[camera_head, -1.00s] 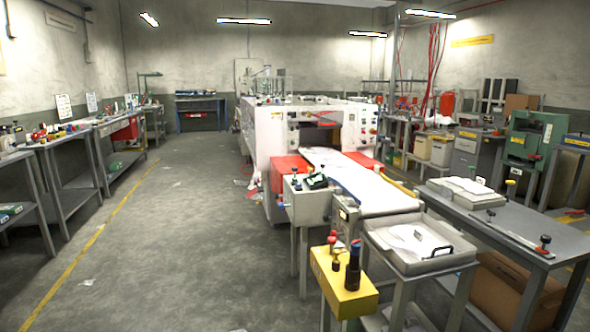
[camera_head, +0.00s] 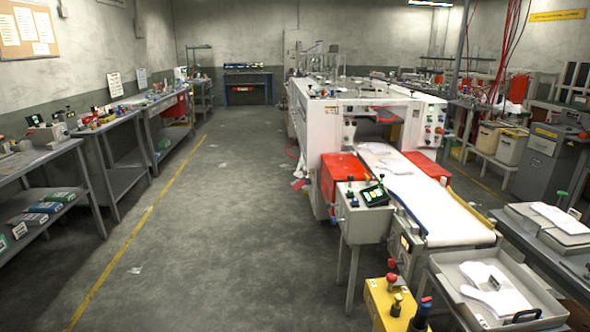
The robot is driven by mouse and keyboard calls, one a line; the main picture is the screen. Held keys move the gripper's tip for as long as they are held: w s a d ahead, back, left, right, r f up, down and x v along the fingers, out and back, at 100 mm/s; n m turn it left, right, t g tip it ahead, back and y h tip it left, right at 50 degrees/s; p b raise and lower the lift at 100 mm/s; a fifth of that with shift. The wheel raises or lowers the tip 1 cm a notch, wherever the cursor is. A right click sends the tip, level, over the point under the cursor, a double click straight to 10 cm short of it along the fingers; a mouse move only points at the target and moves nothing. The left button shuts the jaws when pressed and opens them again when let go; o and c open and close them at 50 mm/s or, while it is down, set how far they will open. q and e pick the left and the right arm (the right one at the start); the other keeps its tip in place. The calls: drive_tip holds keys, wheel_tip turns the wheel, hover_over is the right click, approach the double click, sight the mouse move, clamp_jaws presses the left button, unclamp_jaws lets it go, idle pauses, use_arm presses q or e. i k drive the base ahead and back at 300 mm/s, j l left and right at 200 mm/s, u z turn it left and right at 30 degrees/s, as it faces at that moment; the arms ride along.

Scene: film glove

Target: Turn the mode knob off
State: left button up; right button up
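I cannot tell which knob is the mode knob. Small knobs and buttons show in several places. A grey control box (camera_head: 362,212) on legs stands beside the conveyor, with a dark tilted display (camera_head: 374,195) and small coloured knobs on it. A yellow box (camera_head: 385,300) at the bottom edge carries red-and-dark knobs (camera_head: 393,278). The white machine (camera_head: 372,108) has coloured buttons (camera_head: 435,130) on its front right panel. All are too small to read their settings. Neither of my grippers is in view.
The white conveyor belt (camera_head: 440,208) runs from the machine toward me. A grey tray (camera_head: 497,290) with white gloves is at bottom right. Workbenches (camera_head: 120,125) line the left wall.

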sight(350, 178)
drive_tip(key=i+j, duration=0.1)
drive_tip(key=i, duration=2.05)
drive_tip(key=j+u, duration=0.05)
drive_tip(key=j, duration=0.05)
